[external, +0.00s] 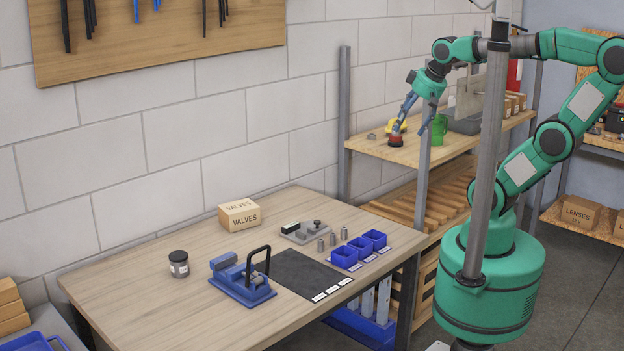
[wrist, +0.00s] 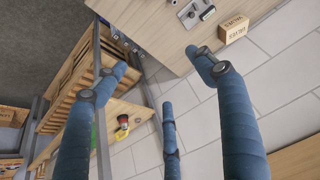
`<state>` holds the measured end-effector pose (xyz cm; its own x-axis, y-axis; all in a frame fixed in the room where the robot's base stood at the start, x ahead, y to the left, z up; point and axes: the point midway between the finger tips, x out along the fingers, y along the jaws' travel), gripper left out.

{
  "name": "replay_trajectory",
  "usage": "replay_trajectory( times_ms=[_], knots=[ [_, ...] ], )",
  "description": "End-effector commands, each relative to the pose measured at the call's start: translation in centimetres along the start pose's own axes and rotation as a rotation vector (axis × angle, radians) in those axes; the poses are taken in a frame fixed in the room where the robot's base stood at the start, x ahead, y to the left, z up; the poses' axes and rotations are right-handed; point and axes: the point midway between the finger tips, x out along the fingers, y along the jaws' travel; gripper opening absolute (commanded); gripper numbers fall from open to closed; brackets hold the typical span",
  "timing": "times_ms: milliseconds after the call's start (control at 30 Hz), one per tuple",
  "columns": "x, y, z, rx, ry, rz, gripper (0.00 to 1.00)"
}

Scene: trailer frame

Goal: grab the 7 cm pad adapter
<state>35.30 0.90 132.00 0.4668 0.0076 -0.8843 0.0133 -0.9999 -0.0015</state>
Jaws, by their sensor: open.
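Three small grey metal pieces, the left one (external: 320,244), the middle one (external: 332,239) and the right one (external: 343,233), stand on the wooden workbench (external: 150,262) beside the blue bins. I cannot tell which thing in view is the 7 cm pad adapter. My gripper (external: 410,129) is up over the wooden shelf behind the bench, well away from these pieces. In the wrist view my gripper (wrist: 158,75) has its blue fingers spread, with nothing between them. One small grey piece (wrist: 207,13) shows near the top edge there.
The bench holds a VALVES box (external: 239,215), a dark-lidded jar (external: 179,264), a blue clamp fixture (external: 242,283), a dark mat (external: 300,273), blue bins (external: 360,247) and a grey fixture (external: 304,232). A red-and-black item (external: 396,140) and green mug (external: 439,130) are near my gripper. A grey post rises before my arm.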

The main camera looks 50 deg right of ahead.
Motion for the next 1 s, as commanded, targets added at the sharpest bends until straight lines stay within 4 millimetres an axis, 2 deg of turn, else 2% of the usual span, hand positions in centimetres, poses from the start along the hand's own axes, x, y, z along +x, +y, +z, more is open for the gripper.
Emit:
replay_trajectory(
  times_ms=[267, 467, 767, 1000],
  knots=[
    [1.6, -3.1, -6.6, -0.033, -0.02, -0.018, 0.7],
    [3.5, -6.4, -11.6, -0.059, -0.03, -0.03, 0.7],
    [7.6, -13.0, -18.0, -0.099, -0.046, -0.05, 0.7],
    [11.7, -19.6, -22.0, -0.133, -0.057, -0.065, 0.7]
  ],
)
